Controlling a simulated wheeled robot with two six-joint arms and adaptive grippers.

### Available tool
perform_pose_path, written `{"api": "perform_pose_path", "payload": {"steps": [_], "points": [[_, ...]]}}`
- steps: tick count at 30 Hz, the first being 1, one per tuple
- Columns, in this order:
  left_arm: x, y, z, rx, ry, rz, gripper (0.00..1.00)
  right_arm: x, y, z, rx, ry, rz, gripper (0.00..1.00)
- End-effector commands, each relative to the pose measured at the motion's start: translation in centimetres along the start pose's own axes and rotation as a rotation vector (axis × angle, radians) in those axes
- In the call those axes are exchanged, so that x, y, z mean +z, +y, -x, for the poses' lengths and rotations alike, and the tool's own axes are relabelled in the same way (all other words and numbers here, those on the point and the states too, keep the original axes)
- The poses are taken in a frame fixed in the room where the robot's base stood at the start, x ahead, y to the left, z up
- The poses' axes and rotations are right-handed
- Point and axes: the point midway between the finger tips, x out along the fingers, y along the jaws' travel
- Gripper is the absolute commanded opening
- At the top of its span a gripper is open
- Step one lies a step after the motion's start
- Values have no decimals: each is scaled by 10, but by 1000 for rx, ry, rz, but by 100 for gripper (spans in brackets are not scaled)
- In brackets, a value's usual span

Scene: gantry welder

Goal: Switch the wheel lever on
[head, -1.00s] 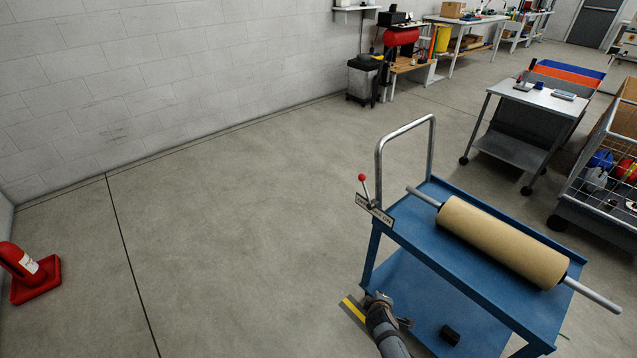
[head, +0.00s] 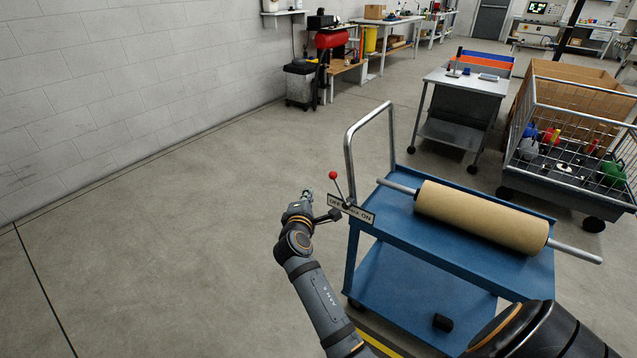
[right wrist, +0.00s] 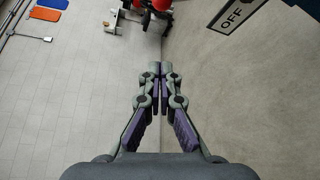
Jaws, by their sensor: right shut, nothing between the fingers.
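The wheel lever (head: 338,185) is a thin rod with a red ball on top, at the left end of the blue cart (head: 400,235). It leans left, toward the OFF end of its OFF/ON plate (head: 358,212). My right gripper (head: 307,194) is just left of the lever and plate, shut and empty, with no visible contact with the rod. In the right wrist view, the gripper (right wrist: 161,72) has its fingertips together, and the OFF end of the plate (right wrist: 235,14) shows at upper right. The lever rod is not clear there. My left gripper is not in view.
A tan roll on a metal bar (head: 480,215) lies across the cart's top. The cart's tall handle (head: 348,145) rises just behind the lever. A wire cage trolley (head: 560,182) stands at right. The floor to the left is clear.

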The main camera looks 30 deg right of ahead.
Motion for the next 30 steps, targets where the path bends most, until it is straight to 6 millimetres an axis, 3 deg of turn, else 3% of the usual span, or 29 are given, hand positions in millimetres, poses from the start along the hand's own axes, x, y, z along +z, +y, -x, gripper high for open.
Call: {"api": "perform_pose_path", "payload": {"steps": [5,16,17,21,30], "points": [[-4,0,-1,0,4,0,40,0,0,-23,3,-1,3,0],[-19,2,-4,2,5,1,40,0,-1,-102,1,-2,1,0],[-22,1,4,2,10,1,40,8,1,-98,1,-2,1,0],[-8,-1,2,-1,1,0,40,27,1,-90,0,-1,1,0],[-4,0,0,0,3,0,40,38,-1,-85,-1,2,-1,0]]}}
